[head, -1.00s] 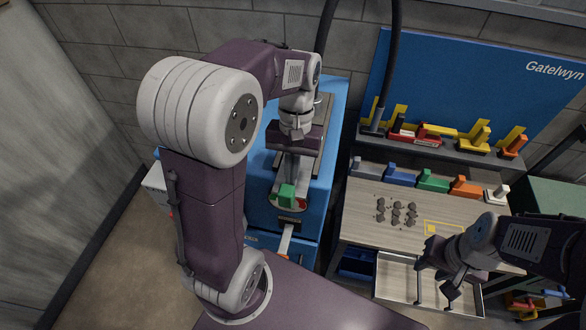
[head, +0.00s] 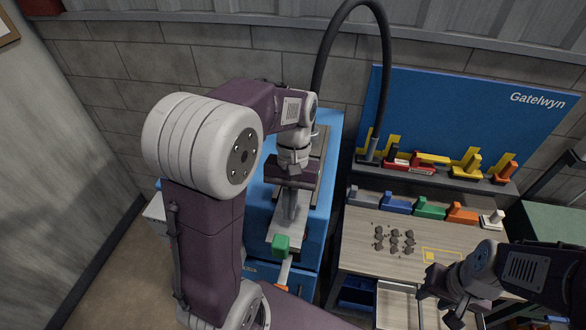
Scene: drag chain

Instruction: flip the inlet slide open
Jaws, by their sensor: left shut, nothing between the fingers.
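The inlet slide shows in the head view as a grey plate (head: 284,236) with a green block (head: 281,245) at its near end, on top of the blue machine (head: 318,228). My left gripper (head: 290,212) points down over the plate, just behind the green block. Its fingers are shut with nothing between them. I cannot tell whether the fingertips touch the plate or the block. The opening under the plate is hidden. My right gripper (head: 440,305) is open and empty over the workbench drawer, far to the right.
A wooden bench (head: 365,240) with dark lumps (head: 394,240) and a yellow-marked square (head: 441,255) stands right of the machine. Coloured blocks (head: 430,208) line its back, below a blue board (head: 450,115).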

